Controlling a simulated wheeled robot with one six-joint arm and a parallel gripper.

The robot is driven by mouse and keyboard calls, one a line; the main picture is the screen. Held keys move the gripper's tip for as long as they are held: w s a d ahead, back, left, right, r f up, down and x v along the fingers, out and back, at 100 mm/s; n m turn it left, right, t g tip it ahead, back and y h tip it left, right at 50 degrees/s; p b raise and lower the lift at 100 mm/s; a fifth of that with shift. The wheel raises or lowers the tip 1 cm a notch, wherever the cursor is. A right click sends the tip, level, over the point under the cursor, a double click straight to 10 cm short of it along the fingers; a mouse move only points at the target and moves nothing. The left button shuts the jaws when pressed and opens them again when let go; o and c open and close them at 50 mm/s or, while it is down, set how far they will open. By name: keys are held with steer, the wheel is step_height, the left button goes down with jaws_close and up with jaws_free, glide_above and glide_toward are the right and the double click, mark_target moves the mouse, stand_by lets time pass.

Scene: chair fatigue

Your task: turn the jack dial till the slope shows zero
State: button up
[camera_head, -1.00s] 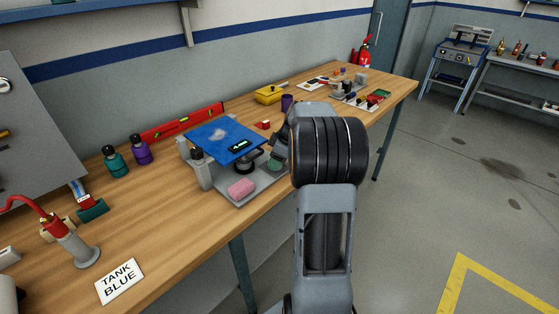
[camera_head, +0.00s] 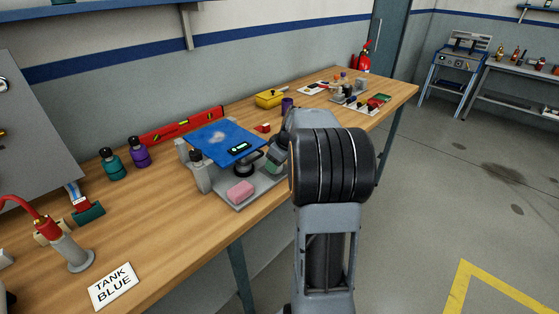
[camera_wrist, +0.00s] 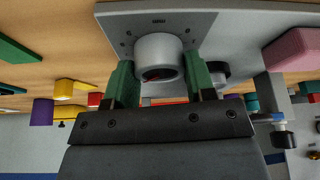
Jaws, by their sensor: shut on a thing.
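The blue tilting plate (camera_head: 222,138) sits on a grey jack stand on the bench, with a small black slope display (camera_head: 239,148) on it. The display's reading is too small to make out. In the wrist view, the grey round jack dial (camera_wrist: 160,52) sits on a light grey base plate (camera_wrist: 120,18) with dark marks. My gripper (camera_wrist: 160,82) has its green fingers on either side of the dial and is shut on it. In the head view, my gripper (camera_head: 277,157) is beside the stand's right side, mostly hidden behind my arm.
A pink block (camera_head: 240,191) lies on the stand's front. A red level (camera_head: 183,125), dark bottles (camera_head: 112,164) and a yellow box (camera_head: 270,98) stand around. A "TANK BLUE" sign (camera_head: 113,286) lies at the bench's front left.

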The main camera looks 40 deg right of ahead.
steer(key=shift+w+r, duration=0.15)
steer(key=shift+r, duration=0.1)
steer(key=o, duration=0.9)
steer(key=shift+f, duration=0.2)
steer(key=shift+o, duration=0.2)
steer(key=v, duration=1.4)
steer(key=shift+p, duration=0.35)
